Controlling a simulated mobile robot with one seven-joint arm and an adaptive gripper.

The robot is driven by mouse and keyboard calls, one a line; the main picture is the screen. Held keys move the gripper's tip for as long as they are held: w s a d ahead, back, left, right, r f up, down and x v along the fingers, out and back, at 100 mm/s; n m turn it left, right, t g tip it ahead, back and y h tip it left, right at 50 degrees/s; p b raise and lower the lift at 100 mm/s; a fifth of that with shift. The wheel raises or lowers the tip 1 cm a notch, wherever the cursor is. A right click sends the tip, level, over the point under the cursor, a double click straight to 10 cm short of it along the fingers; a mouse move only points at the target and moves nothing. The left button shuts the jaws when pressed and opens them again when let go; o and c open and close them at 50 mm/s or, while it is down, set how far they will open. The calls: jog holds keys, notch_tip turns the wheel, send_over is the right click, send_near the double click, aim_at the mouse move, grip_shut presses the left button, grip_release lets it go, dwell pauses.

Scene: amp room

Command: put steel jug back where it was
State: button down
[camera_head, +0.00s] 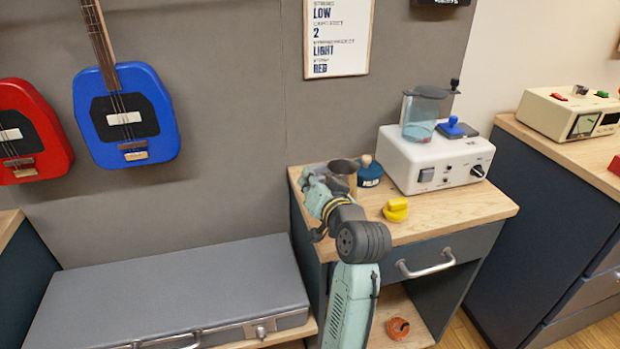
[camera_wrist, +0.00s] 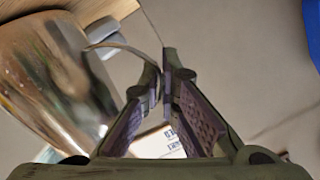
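The steel jug (camera_head: 344,168) is at the back left corner of the wooden cabinet top (camera_head: 450,214), partly hidden behind my gripper (camera_head: 324,174). In the wrist view the jug (camera_wrist: 50,75) fills the left side as a shiny, curved metal body. Its thin handle runs to my fingertips (camera_wrist: 166,72), which are close together at the handle. My gripper looks shut on the handle, though the contact is partly hidden by the finger. I cannot tell whether the jug's base touches the cabinet top.
A dark blue round tub (camera_head: 369,175) stands right beside the jug. A yellow object (camera_head: 396,210) lies further front. A white device (camera_head: 436,160) with a clear container fills the back right. The grey wall (camera_head: 240,130) is close behind. A grey case (camera_head: 170,295) lies lower left.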

jog(key=c, duration=1.8)
grip_release()
jog(key=shift+s+d, duration=0.1)
jog(key=b+v, duration=0.1)
jog(key=v, duration=1)
jog(key=shift+s+d+b, duration=0.15)
jog(key=shift+s+b, duration=0.15)
jog(key=shift+s, duration=0.05)
jog(key=shift+r, duration=0.15)
